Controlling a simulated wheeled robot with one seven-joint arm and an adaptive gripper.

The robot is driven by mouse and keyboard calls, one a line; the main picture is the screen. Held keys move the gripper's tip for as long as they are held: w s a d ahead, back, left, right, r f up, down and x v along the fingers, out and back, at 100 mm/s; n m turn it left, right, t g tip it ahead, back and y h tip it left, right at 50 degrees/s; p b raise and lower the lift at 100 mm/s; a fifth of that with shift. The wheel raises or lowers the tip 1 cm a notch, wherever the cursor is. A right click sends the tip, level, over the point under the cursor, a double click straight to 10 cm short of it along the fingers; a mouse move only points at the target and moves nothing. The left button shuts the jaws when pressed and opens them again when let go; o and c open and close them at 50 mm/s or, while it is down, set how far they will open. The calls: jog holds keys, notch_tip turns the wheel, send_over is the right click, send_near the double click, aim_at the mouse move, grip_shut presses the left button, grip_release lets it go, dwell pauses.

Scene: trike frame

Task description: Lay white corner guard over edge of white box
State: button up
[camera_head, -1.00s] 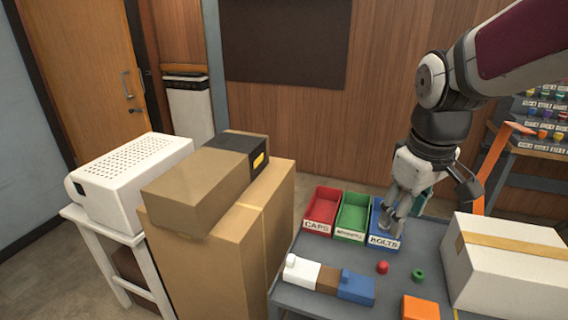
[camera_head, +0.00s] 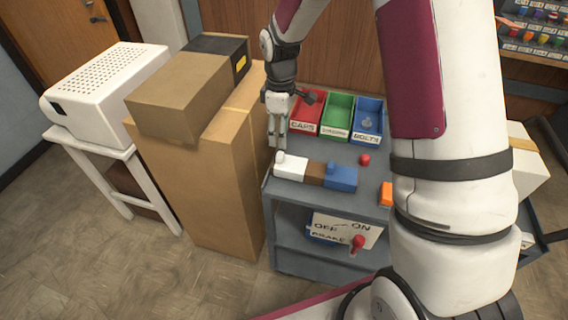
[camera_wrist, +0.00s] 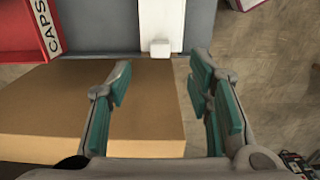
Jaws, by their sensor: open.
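A white piece with a small knob (camera_head: 291,167), seemingly the corner guard, lies at the left end of a row on the grey cart top. It also shows in the wrist view (camera_wrist: 160,22), with its knob toward my gripper. My gripper (camera_head: 278,146) is open and empty, close above the knobbed end in the head view. In the wrist view, the fingers (camera_wrist: 160,78) stand apart either side of the knob's line, with the knob just beyond the fingertips. The white box (camera_head: 525,165) with a tan tape strip stands at the cart's right, largely hidden behind my arm.
A brown piece (camera_head: 315,174) and a blue piece (camera_head: 342,178) adjoin the white one. Red (camera_head: 306,111), green (camera_head: 337,117) and blue (camera_head: 368,120) bins stand behind. A tall cardboard box (camera_head: 222,165) stands close left of the cart. A red cap (camera_head: 364,160) lies on top.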

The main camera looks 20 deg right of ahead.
aim_at(282, 154)
jog(key=shift+f+p, duration=0.55)
jog(key=shift+f, duration=3.85)
jog(key=c, duration=1)
